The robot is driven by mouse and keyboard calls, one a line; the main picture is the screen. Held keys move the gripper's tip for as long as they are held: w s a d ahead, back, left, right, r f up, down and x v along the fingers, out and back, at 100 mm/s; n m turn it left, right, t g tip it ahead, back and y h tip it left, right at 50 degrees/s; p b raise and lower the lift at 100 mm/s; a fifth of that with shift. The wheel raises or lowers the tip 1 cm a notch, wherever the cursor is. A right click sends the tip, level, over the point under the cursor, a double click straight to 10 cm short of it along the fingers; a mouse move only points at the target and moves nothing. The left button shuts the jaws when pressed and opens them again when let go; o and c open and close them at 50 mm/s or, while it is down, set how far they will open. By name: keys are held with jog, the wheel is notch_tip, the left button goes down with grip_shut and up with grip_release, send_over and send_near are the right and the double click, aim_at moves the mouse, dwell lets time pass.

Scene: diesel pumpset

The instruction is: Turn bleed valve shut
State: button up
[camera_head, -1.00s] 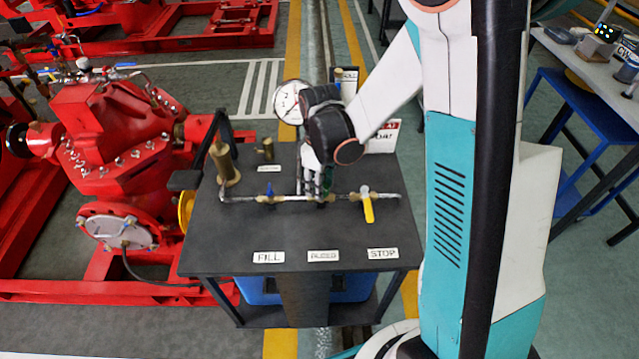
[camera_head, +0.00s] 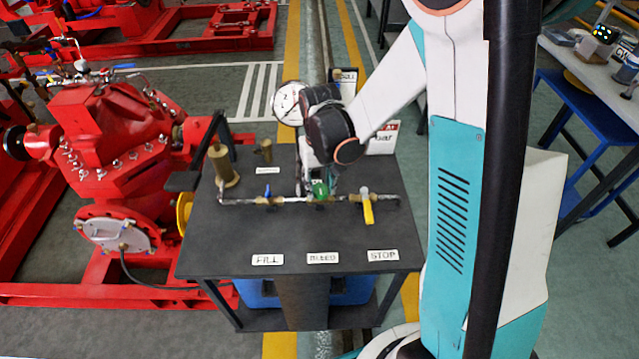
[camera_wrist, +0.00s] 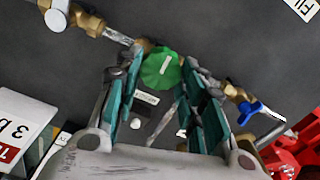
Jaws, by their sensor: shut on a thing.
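The green bleed valve knob (camera_wrist: 161,69) has a white mark on its face and sits on the pipe over the BLEED label (camera_head: 322,258). It also shows in the head view (camera_head: 320,189). My gripper (camera_wrist: 163,60) is shut on the knob, one teal-padded finger on each side of it. In the head view my gripper (camera_head: 318,180) reaches down behind the knob and partly hides the pipe. The valve's inner position cannot be told.
The blue-handled fill valve (camera_head: 268,192) and the yellow-handled stop valve (camera_head: 367,207) flank the knob on the same pipe. A brass cylinder (camera_head: 223,166) and a round gauge (camera_head: 288,103) stand on the dark table (camera_head: 240,235).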

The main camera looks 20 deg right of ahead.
aim_at(320, 188)
jog(key=shift+o, duration=0.2)
jog(key=shift+m, duration=0.4)
jog(key=o, duration=1)
jog(key=shift+o, duration=0.2)
jog(key=shift+r, duration=0.1)
notch_tip(320, 188, up, 12)
jog(key=s+r+t, duration=0.3)
jog(key=s+r, duration=0.1)
jog(key=s, duration=0.3)
jog(key=s+r+n+t, duration=0.1)
jog(key=s+r+t, duration=0.3)
jog(key=s, duration=0.4)
jog(key=shift+s+n, duration=0.3)
